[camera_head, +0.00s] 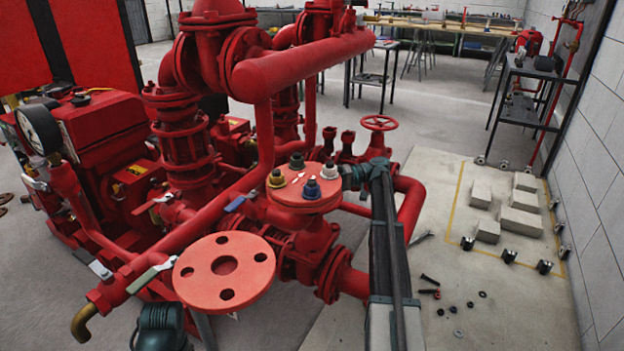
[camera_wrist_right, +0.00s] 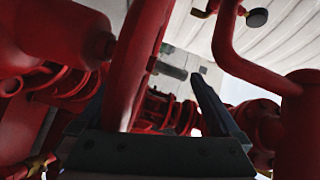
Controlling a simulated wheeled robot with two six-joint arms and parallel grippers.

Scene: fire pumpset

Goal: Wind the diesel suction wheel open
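A small red handwheel (camera_head: 378,123), level on its stem, shows in the head view behind the flanges; I cannot tell if it is the diesel suction wheel. My right arm reaches up from the bottom, and its dark gripper (camera_head: 362,174) is just below and in front of that wheel, partly hidden. In the right wrist view the fingers of my right gripper (camera_wrist_right: 150,90) stand wide apart. A red curved tube (camera_wrist_right: 140,60) runs between them, nearer the left finger; whether it is a rim or pipe is unclear. My left gripper (camera_head: 160,326) is at the bottom left, its fingers not clear.
Red pipework with a large round flange (camera_head: 225,268) and a bolted flange (camera_head: 305,192) crowds the left and middle. A pressure gauge (camera_head: 38,128) stands far left. Grey blocks (camera_head: 487,231), bolts and nuts lie on the pale floor slab (camera_head: 480,315) at right.

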